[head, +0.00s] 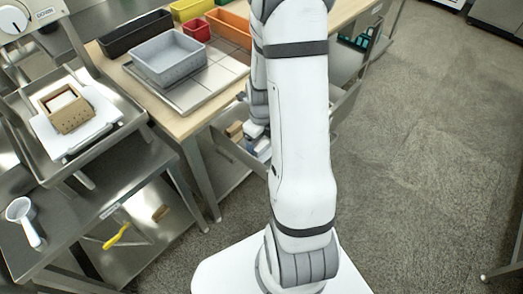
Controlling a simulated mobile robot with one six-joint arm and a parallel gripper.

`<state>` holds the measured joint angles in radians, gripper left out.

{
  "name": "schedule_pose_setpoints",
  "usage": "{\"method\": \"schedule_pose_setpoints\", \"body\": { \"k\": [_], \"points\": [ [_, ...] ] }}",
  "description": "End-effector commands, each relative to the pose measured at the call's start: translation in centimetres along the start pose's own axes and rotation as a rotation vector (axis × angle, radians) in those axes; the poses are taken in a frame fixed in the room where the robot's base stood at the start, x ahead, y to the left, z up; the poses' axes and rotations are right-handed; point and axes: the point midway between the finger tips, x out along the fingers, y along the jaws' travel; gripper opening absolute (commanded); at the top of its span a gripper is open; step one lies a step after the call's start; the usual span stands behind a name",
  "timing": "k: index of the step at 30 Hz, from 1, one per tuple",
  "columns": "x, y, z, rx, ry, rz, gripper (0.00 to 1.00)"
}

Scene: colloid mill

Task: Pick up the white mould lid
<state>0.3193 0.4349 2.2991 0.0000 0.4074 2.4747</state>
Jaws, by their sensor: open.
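I cannot make out a white mould lid for certain. A tan box with holes in its side (71,119), which looks like a mould, stands on a white board (103,106) in a metal tray at the left. A pale piece (61,101) shows in its top; I cannot tell whether that is a lid. My gripper (258,146) is low beside the wooden table, partly hidden behind my arm, over an open drawer or shelf. It is open, far to the right of the mould. Small tan and bluish things near it are too small to tell.
A grey bin (169,62) stands on a metal plate on the wooden table (190,122), with black, yellow, red and orange bins behind. A white scoop (24,219) lies on the steel bench at the left. A yellow-handled tool (116,237) lies below. The floor at the right is clear.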

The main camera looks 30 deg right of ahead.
Motion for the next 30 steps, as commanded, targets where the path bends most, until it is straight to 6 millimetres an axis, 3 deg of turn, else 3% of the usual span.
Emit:
{"method": "schedule_pose_setpoints", "body": {
  "k": [3,6,14,27,30],
  "points": [
    [2.0,0.0,-0.1,-0.001,0.003,0.002,0.82],
    [2.7,0.0,-0.1,-0.001,0.001,0.001,0.82],
    [2.8,0.0,0.0,-0.002,0.000,0.000,0.81],
    [2.8,0.1,0.0,-0.003,0.000,0.000,0.45],
    [2.8,0.1,0.0,-0.003,0.000,0.000,0.41]
  ]
}}
